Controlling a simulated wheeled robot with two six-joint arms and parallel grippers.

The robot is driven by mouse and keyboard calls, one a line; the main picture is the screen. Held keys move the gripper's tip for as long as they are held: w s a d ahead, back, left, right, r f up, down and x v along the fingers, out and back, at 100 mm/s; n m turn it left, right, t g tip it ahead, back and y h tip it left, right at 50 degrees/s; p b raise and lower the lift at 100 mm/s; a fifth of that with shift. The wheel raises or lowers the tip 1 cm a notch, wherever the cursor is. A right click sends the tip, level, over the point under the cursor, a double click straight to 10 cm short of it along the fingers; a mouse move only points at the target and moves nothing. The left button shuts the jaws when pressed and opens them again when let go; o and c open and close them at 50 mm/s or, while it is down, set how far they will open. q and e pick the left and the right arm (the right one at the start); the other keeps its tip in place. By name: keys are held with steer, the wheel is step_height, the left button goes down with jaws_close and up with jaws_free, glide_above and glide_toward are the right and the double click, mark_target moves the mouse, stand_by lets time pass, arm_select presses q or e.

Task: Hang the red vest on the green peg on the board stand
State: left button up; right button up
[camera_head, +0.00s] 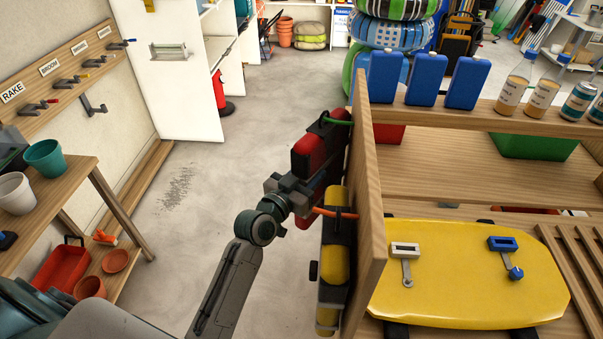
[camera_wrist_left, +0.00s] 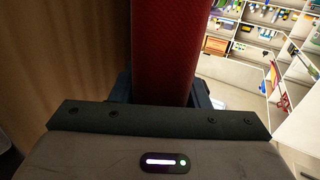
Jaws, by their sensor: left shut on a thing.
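The red vest (camera_head: 310,151), red with black straps, hangs upright beside the left face of the wooden board (camera_head: 366,190). My left gripper (camera_head: 297,187) is shut on the vest's near side. In the left wrist view the red vest (camera_wrist_left: 162,50) stands up between the fingers, close to the wood. The green peg (camera_head: 338,122) sticks out left from the board at the vest's top, by its black loop. I cannot tell whether the loop is around the peg. My right gripper is not in view.
A yellow vest (camera_head: 335,262) hangs near an orange peg (camera_head: 333,213), just below and nearer than the red vest. A yellow board (camera_head: 460,285) lies right of the wooden board. Blue containers (camera_head: 425,80) stand on the shelf. The floor to the left is clear (camera_head: 225,180).

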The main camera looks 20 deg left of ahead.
arm_select(q)
steer(key=shift+o, duration=0.3)
steer(key=shift+d, duration=0.4)
steer(key=shift+d+f+b, duration=0.2)
steer(key=shift+d+b, duration=0.2)
steer(key=shift+b, duration=0.1)
jaws_close()
steer(key=shift+d+f+b, duration=0.25)
steer(key=shift+b, duration=0.1)
